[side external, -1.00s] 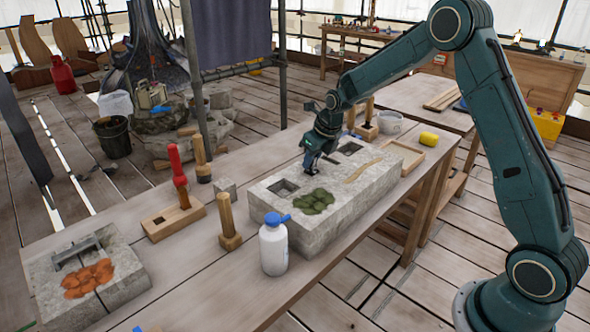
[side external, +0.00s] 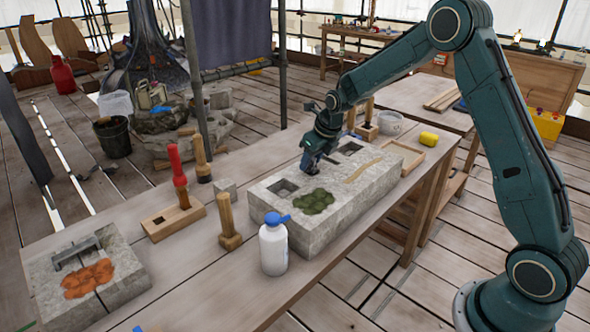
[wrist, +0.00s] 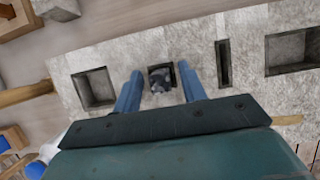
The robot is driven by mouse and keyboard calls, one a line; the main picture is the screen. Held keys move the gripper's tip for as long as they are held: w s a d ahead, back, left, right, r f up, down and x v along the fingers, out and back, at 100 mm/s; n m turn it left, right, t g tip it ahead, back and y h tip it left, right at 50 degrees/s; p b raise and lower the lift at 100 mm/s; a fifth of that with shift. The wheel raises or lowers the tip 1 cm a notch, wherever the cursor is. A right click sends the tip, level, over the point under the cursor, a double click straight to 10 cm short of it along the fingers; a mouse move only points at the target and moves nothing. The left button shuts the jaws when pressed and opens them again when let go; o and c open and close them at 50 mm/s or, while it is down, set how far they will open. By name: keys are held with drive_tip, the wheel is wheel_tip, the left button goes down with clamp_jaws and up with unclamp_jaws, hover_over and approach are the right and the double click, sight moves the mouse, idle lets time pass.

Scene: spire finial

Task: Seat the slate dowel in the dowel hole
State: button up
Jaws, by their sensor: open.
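My gripper (side external: 318,175) is low over the top of the pale stone block (side external: 350,212). In the wrist view its two blue fingers (wrist: 159,71) are spread apart, one on each side of a small dark square hole, the dowel hole (wrist: 153,70). A grey piece that looks like the slate dowel (wrist: 160,82) shows inside this hole, between the fingers and apart from both. How deep it sits I cannot tell. In the side view the gripper hides this hole and the dowel.
The block also has a square pocket (wrist: 95,88), a narrow slot (wrist: 223,62) and a larger pocket (wrist: 290,52). Green moss (side external: 314,201) lies on its top. A white bottle (side external: 273,247) and a mallet (side external: 228,222) stand in front and to the left.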

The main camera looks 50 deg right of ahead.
drive_tip(key=v, duration=1.2)
drive_tip(key=shift+s, duration=0.1)
idle(0.4)
drive_tip(key=s+a+r+n, duration=0.4)
drive_tip(key=s+n, duration=0.4)
drive_tip(key=n, duration=0.1)
drive_tip(key=s+a+r+n, duration=0.45)
drive_tip(key=s+n, duration=0.25)
drive_tip(key=n, duration=0.2)
drive_tip(key=s+a+n, duration=0.1)
drive_tip(key=s+n, duration=0.7)
drive_tip(key=n, duration=0.1)
drive_tip(key=s+a+f+n+t, duration=0.1)
drive_tip(key=s+n, duration=0.8)
drive_tip(key=shift+a+f, duration=0.25)
